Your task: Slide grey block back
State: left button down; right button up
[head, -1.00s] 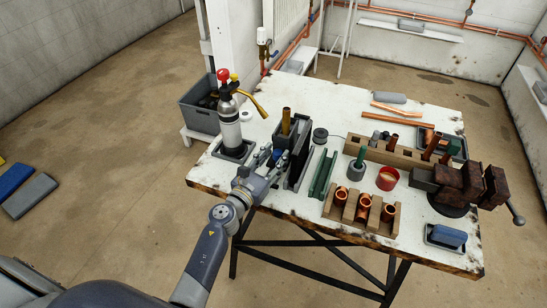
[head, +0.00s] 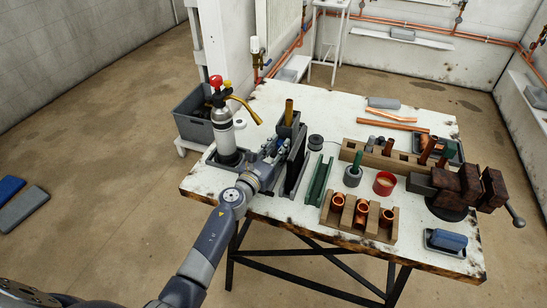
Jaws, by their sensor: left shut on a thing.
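A grey block (head: 287,129) with an upright brass-coloured post (head: 289,111) stands on the left part of the workbench. It is beside a tall dark upright plate (head: 298,152). My left gripper (head: 276,147) is at the near side of the block, low over the bench. It is shut on the block; its fingers are partly hidden and their exact contact is hard to see. My right gripper is not in view.
A gas bottle (head: 223,128) with a brass torch stands close left of my gripper. A green channel (head: 319,180), wooden rack with copper fittings (head: 353,222), red tin (head: 384,184) and rusty vise (head: 470,185) stand to the right. The back-left bench top (head: 290,97) is clear.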

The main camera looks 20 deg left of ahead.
pick_arm(q)
jog(key=shift+w, duration=0.8)
jog(key=shift+w+r, duration=0.1)
jog(key=shift+r, duration=0.1)
jog(key=c, duration=1.4)
grip_release()
jog(key=shift+c, duration=0.2)
jog(key=shift+o, duration=0.5)
jog(key=shift+w+f, duration=0.2)
jog(key=shift+w, duration=0.05)
jog(key=s, duration=0.3)
jog(key=s+a, duration=0.1)
jog(key=s, duration=0.3)
jog(key=s+a, duration=0.1)
jog(key=s, duration=0.3)
jog(key=shift+s+a, duration=0.15)
jog(key=shift+s, duration=0.3)
